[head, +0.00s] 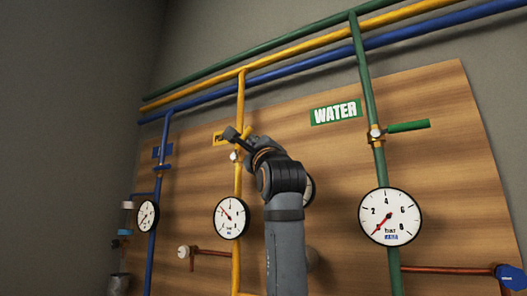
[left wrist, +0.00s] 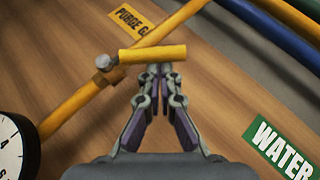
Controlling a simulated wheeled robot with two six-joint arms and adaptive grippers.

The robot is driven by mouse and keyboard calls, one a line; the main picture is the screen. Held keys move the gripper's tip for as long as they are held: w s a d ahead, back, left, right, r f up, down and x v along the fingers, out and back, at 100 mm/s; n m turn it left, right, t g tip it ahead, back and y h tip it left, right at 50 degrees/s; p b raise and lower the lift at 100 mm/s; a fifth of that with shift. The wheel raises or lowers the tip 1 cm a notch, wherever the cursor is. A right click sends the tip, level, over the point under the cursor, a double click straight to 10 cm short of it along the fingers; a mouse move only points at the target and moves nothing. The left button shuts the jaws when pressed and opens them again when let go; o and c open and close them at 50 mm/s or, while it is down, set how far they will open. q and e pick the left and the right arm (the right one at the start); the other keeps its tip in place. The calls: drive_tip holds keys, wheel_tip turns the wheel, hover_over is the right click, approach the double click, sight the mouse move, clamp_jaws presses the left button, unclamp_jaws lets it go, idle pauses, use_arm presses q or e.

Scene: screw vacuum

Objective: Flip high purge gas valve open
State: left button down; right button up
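The purge gas valve has a yellow handle (left wrist: 155,54), which sticks out at an angle to its yellow pipe (left wrist: 70,112) in the left wrist view. In the head view the yellow pipe (head: 239,105) runs down the board, and my arm partly covers the valve area. My left gripper (head: 233,135) is at the valve. In the left wrist view its two fingertips (left wrist: 160,70) are close together at the handle's lower edge. The handle lies across the tips, not between them; contact is unclear. My right gripper is not in view.
A green WATER valve handle (head: 408,126) sits on the green pipe (head: 366,90) to the right. A blue pipe (head: 154,225) stands at the left. Round gauges (head: 231,218) and a larger gauge (head: 390,216) hang below. The wooden board (head: 300,140) backs everything.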

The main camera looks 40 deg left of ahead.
use_arm(q)
drive_tip(key=shift+s+a+r, duration=0.25)
drive_tip(key=shift+a+r, duration=0.05)
drive_tip(key=shift+r, duration=0.15)
drive_tip(key=shift+s+a+r, duration=0.25)
drive_tip(key=shift+r, duration=0.15)
drive_tip(key=shift+s+r+p, duration=0.2)
drive_tip(key=shift+s+p, duration=0.05)
drive_tip(key=shift+p, duration=0.05)
drive_tip(key=shift+s+a+r, duration=0.1)
drive_tip(key=shift+a+r, duration=0.35)
drive_tip(key=shift+a, duration=0.05)
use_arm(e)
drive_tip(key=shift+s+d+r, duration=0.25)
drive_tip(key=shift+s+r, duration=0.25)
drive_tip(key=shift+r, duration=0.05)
use_arm(q)
drive_tip(key=shift+s+r, duration=0.1)
drive_tip(key=shift+s, duration=0.1)
drive_tip(key=shift+w, duration=0.15)
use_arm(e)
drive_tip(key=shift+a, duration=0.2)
